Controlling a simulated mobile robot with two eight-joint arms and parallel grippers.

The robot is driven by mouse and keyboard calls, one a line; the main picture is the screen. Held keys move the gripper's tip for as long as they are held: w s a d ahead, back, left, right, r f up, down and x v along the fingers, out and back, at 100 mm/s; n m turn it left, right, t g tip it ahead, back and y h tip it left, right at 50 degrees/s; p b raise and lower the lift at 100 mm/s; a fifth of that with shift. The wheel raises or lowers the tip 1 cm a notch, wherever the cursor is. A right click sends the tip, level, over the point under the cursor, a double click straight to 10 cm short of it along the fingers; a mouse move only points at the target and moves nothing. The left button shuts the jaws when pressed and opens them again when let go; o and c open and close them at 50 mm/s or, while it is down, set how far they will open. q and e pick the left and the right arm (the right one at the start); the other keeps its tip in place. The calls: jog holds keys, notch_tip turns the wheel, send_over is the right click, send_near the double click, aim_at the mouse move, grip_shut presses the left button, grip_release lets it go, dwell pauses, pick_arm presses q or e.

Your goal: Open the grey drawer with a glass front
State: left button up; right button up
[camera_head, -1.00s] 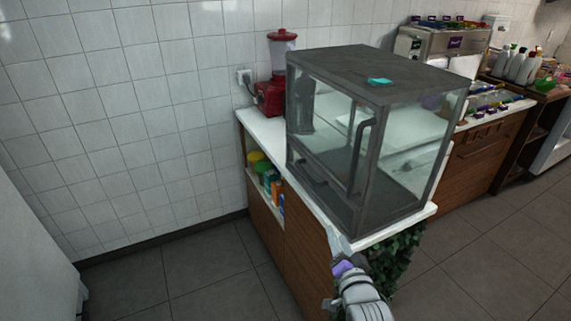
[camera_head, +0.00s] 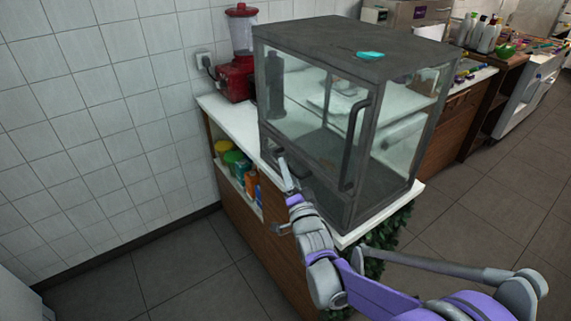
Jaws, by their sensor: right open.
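The grey glass-fronted unit (camera_head: 258,100) stands on a white counter, with dark grey edges, clear panes and a tall dark vertical handle (camera_head: 351,145) on its front. A lower front section with a short dark handle shows at its bottom left, partly hidden by my right gripper. It appears closed. My right gripper (camera_head: 285,172), on a purple and grey arm from the bottom right, is open and empty. Its tip is in front of the unit's lower left front; I cannot tell whether it touches. My left gripper is not in view.
A red blender (camera_head: 235,83) stands behind the unit by the tiled wall. The white counter (camera_head: 228,122) has a wooden side and a shelf with several coloured containers (camera_head: 235,160). A teal item (camera_head: 370,55) lies on top.

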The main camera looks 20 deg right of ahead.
jog(key=shift+x, duration=1.2)
grip_shut()
dwell(0.6)
